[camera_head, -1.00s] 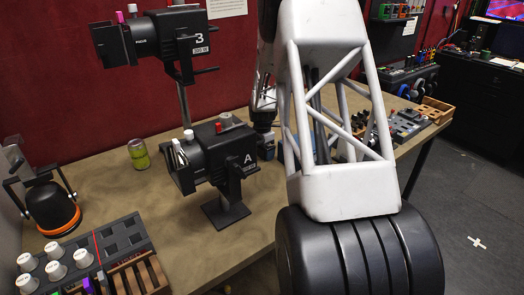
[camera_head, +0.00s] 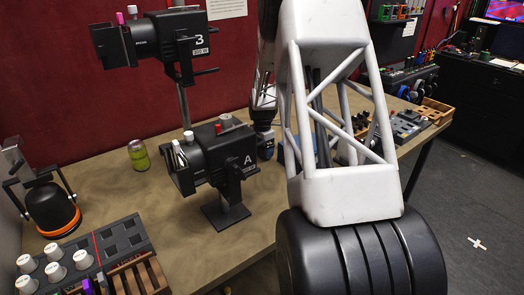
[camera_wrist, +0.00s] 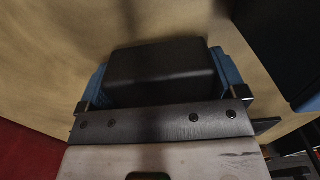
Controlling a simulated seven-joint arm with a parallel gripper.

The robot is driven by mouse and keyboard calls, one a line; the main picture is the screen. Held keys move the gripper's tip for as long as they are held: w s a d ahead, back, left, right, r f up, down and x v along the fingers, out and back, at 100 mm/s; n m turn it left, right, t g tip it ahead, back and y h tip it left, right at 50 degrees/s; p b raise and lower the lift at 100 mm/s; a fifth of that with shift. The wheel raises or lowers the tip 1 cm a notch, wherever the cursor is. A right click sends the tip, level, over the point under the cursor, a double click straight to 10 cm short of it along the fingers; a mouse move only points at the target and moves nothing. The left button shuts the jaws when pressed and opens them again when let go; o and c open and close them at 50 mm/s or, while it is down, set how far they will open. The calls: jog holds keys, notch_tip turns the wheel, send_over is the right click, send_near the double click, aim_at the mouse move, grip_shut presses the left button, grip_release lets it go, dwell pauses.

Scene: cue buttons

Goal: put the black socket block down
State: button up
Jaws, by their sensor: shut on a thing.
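The black socket block (camera_wrist: 160,72) fills the middle of the wrist view, a dark box with rounded edges. My gripper (camera_wrist: 160,85) is shut on it, with one blue finger at each side. Tan tabletop shows around and beyond the block; I cannot tell whether its underside touches the table. In the head view, my gripper (camera_head: 267,147) is low over the table behind the lamp marked A, partly hidden by that lamp and my arm. I cannot make out the block in the head view.
The black lamp A (camera_head: 222,160) stands close left of my gripper, and a second lamp (camera_head: 178,45) is on a pole behind. A green can (camera_head: 139,155) stands farther left. A button panel (camera_head: 95,255) is front left. Grey blocks and trays (camera_head: 405,125) lie toward the right end.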

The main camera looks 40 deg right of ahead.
notch_tip(320, 180, up, 2)
jog(key=shift+r, duration=0.2)
jog(key=s+a, duration=0.2)
jog(key=s, duration=0.2)
jog(key=s+a+r, duration=0.1)
jog(key=s+a, duration=0.2)
jog(key=s, duration=0.2)
jog(key=s+a, duration=0.2)
jog(key=s, duration=0.3)
jog(key=shift+a+r, duration=0.25)
jog(key=shift+a, duration=0.1)
dwell(0.4)
jog(key=w+d+r+m, duration=0.3)
jog(key=d+r+m, duration=0.1)
jog(key=d+m, duration=0.4)
jog(key=w+d+r+m, duration=0.3)
jog(key=d+r+m, duration=0.1)
jog(key=d+m, duration=0.5)
jog(key=w+d+r+m, duration=0.3)
jog(key=d+r+m, duration=0.1)
jog(key=d+m, duration=0.4)
jog(key=shift+w+d+r+m, duration=0.2)
jog(key=shift+w+r+m, duration=0.2)
jog(key=shift+m, duration=0.1)
jog(key=shift+a, duration=0.1)
dwell(0.3)
